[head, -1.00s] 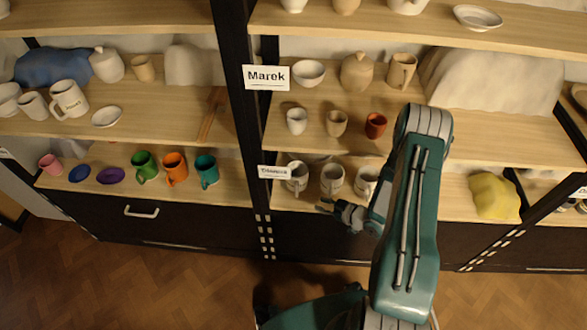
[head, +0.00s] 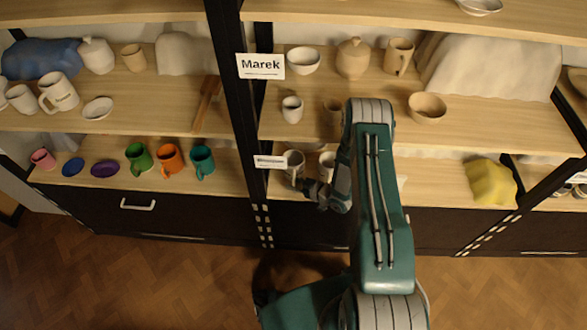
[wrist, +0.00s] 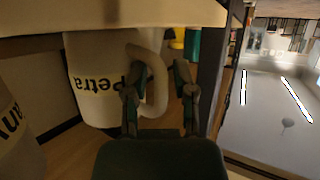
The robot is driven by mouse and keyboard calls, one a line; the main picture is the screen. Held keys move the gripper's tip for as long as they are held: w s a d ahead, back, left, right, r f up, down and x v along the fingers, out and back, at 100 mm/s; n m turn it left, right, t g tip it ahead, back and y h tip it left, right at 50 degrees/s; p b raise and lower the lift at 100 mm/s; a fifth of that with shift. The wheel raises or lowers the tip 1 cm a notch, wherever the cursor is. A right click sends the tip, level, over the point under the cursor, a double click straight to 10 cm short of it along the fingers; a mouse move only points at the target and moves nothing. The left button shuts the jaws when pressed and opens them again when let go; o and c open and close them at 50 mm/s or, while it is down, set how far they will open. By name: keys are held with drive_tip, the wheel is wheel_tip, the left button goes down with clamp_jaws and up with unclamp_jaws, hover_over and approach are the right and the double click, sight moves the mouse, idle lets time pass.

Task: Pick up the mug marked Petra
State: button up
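The mug marked Petra (wrist: 88,80) is white with dark lettering and a beige band. It fills the upper left of the wrist view, where the picture is upside down. Its handle (wrist: 157,85) faces my gripper (wrist: 158,92). The fingers are apart, one on each side of the handle, with a gap showing at the right finger. In the head view the leftmost mug (head: 295,163) on the lower shelf appears to be this one, with my gripper (head: 308,187) just in front of it. The lettering is unreadable there.
A similar mug (wrist: 15,135) stands beside it at the left of the wrist view; in the head view a neighbour (head: 327,162) is partly behind my arm. A shelf post (head: 235,110) stands left. Coloured mugs (head: 170,160) are in the left bay, a yellow lump (head: 490,181) right.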

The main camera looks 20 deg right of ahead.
drive_tip(key=shift+w, duration=0.15)
clamp_jaws()
